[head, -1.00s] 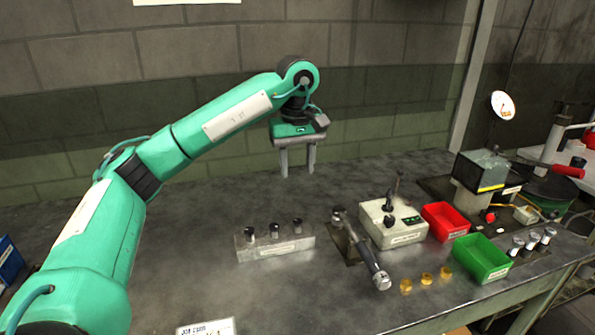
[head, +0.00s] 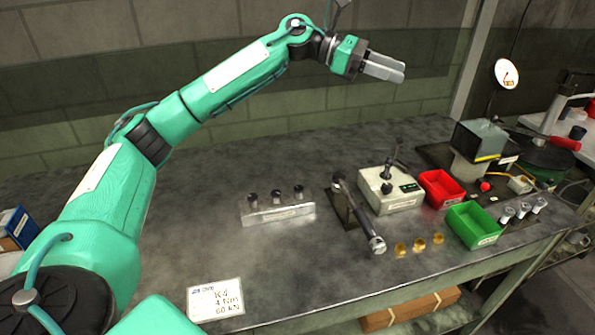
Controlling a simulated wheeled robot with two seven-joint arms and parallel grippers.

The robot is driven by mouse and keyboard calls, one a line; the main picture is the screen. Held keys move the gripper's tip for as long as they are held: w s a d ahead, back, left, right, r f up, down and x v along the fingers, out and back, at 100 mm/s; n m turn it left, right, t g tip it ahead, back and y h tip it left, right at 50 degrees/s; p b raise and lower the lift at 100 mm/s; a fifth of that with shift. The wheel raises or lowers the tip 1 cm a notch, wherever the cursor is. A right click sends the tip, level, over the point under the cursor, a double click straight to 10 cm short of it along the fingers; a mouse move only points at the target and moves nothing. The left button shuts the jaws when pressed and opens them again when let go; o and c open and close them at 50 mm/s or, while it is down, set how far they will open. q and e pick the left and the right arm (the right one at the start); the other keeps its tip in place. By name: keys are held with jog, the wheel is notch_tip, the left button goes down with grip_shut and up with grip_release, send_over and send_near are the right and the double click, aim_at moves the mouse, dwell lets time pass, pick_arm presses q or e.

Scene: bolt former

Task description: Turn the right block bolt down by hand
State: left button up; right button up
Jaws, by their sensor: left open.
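A pale metal block (head: 290,213) with a label on its front stands on the bench left of centre. Three dark-headed bolts stand upright in its top; the right block bolt (head: 298,192) is at the right end. I cannot tell how deep each one sits. My left gripper (head: 402,71) is open and empty, high above the back of the bench, up and to the right of the block. Its fingers point to the right and it touches nothing. My right gripper is out of view.
Right of the block stand a lever tool (head: 359,215), a control box (head: 391,203) with a joystick, a red bin (head: 442,205) and a green bin (head: 474,242). Several small brass and metal parts lie nearby. A placard (head: 215,298) is at the front. The bench left of the block is clear.

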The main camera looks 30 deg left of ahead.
pick_arm(q)
jog(key=w+a+r+n+t+y+p, duration=0.1)
jog(key=w+a+r+n+t+p, duration=0.1)
jog(key=w+a+r+n+t, duration=0.65)
jog(key=w+a+r+n+t+p, duration=0.1)
jog(key=w+r+n+t, duration=0.15)
jog(key=n+t, duration=0.75)
jog(key=w+a+f+n+g+y+p, duration=0.1)
jog(key=w+a+f+n+g+y, duration=0.15)
jog(key=a+n+y, duration=0.7)
jog(key=w+a+f+n+g+y+p, duration=0.1)
jog(key=w+a+f+n+y+p, duration=0.25)
jog(key=n, duration=1.15)
jog(key=n+g+h+p, duration=0.3)
jog(key=n+g, duration=1.5)
jog(key=g, duration=0.4)
send_near(298, 187)
jog(key=shift+y, duration=0.3)
jog(key=x, duration=0.2)
jog(key=p+x, duration=0.1)
jog(key=x, duration=0.2)
jog(key=p+x, duration=0.1)
jog(key=x, duration=0.1)
jog(key=shift+d+f, duration=0.15)
jog(key=shift+d, duration=0.25)
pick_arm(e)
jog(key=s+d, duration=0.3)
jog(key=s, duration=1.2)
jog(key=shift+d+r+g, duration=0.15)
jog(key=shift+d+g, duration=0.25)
